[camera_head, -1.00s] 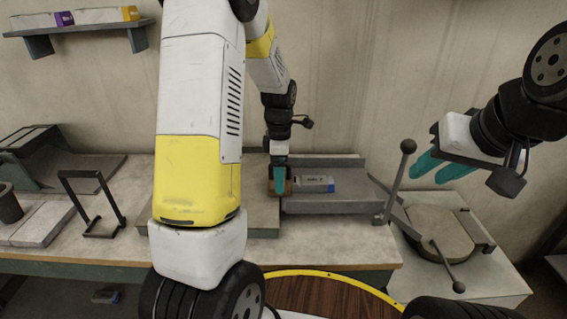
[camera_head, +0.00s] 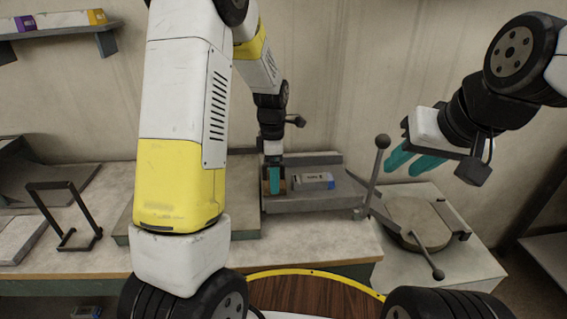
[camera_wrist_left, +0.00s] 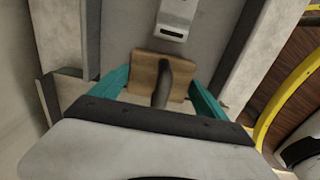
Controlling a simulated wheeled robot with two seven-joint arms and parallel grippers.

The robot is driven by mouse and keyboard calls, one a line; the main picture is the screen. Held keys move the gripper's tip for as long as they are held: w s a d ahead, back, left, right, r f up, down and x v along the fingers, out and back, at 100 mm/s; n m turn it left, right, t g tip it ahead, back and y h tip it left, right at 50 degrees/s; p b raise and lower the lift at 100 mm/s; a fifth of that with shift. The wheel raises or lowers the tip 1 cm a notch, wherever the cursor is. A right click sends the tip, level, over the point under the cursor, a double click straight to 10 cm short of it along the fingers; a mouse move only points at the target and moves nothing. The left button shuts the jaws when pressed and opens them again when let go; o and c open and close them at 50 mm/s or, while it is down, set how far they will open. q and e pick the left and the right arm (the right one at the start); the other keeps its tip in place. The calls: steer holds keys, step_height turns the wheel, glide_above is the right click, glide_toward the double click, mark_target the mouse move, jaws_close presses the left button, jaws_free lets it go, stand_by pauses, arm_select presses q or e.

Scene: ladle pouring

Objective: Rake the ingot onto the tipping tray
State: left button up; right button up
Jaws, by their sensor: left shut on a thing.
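The ingot (camera_head: 314,181), a small silver-grey bar with a dark label, lies on the grey walled tray (camera_head: 300,204). It also shows at the top of the left wrist view (camera_wrist_left: 176,18). My left gripper (camera_head: 274,181) points down at the tray's left end, shut on the rake's dark handle. The rake's brown wooden head (camera_wrist_left: 148,75) is just left of the ingot in the head view; whether they touch is not clear. My right gripper (camera_head: 407,168) is open and empty, above and right of the tray.
A lever with a dark ball (camera_head: 382,142) rises at the tray's right end. A round pale lid (camera_head: 418,222) with a handle lies on the lower bench at right. A black frame stand (camera_head: 66,215) stands at left. Bare bench lies before the tray.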

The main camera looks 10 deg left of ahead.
arm_select(q)
steer(key=shift+s+a+r, duration=0.1)
steer(key=shift+a+r, duration=0.1)
steer(key=shift+r, duration=0.95)
steer(key=shift+a+r, duration=0.2)
steer(key=shift+r, duration=1)
steer(key=shift+s+a+r, duration=0.1)
steer(key=shift+a+r, duration=0.1)
steer(key=shift+r, duration=0.95)
